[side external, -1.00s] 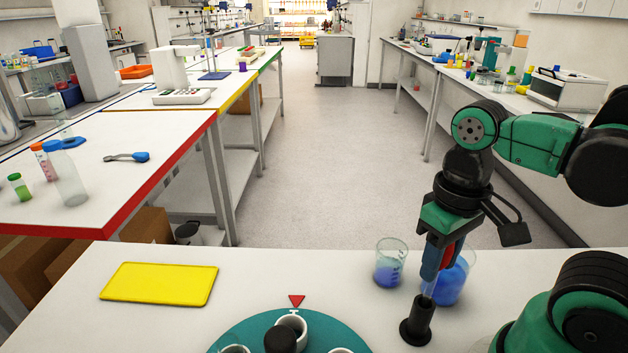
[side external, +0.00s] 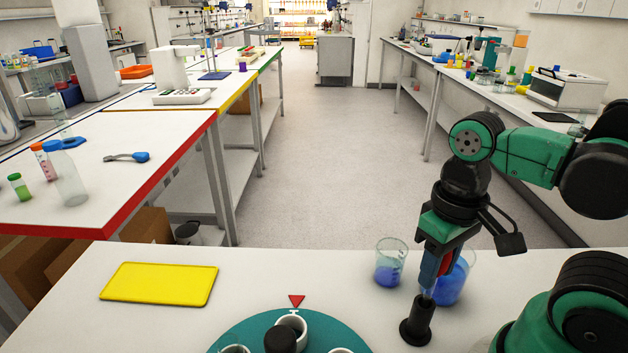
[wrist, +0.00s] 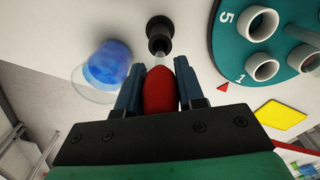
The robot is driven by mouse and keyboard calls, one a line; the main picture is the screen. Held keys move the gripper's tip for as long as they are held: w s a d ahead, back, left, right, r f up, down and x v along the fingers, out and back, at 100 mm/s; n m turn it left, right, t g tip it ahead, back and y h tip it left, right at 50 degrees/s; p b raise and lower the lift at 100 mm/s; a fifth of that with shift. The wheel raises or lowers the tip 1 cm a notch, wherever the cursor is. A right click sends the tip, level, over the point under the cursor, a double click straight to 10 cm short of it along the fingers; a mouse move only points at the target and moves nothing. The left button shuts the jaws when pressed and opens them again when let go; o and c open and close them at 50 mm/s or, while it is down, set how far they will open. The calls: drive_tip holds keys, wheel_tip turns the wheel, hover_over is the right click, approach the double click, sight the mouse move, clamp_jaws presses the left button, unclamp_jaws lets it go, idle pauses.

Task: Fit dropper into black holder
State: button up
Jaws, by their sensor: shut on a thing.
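The dropper has a red bulb (wrist: 160,90) and a clear glass tube (side external: 428,291). My gripper (side external: 437,264) is shut on the red bulb, with a blue finger on each side in the wrist view (wrist: 160,82). The dropper points down, slightly tilted in the side view. The black holder (side external: 416,323) stands upright on the white table, with a wide base and a narrow neck. The tube's lower end meets the holder's top and its tip is hidden, seemingly inside the opening. A short length of tube shows between fingers and holder.
A beaker of blue liquid (side external: 450,287) stands close behind my gripper. A smaller beaker (side external: 389,270) stands to its left. A teal round rack (side external: 240,335) with white cups is at the front, and a yellow tray (side external: 160,285) lies at left.

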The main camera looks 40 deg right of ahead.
drive_tip(key=shift+f, duration=1.65)
drive_tip(key=o, duration=0.9)
drive_tip(key=shift+r, duration=0.15)
wheel_tip(320, 180, up, 5)
drive_tip(key=shift+f, duration=0.1)
drive_tip(key=w+t, duration=0.2)
drive_tip(key=w, duration=0.1)
drive_tip(key=w+n+t, duration=0.1)
drive_tip(key=w+t, duration=0.1)
drive_tip(key=w, duration=0.2)
drive_tip(key=w+n+t, duration=0.1)
drive_tip(key=w+t, duration=0.2)
drive_tip(key=w, duration=0.1)
drive_tip(key=shift+w+a, duration=0.15)
drive_tip(key=shift+w, duration=0.05)
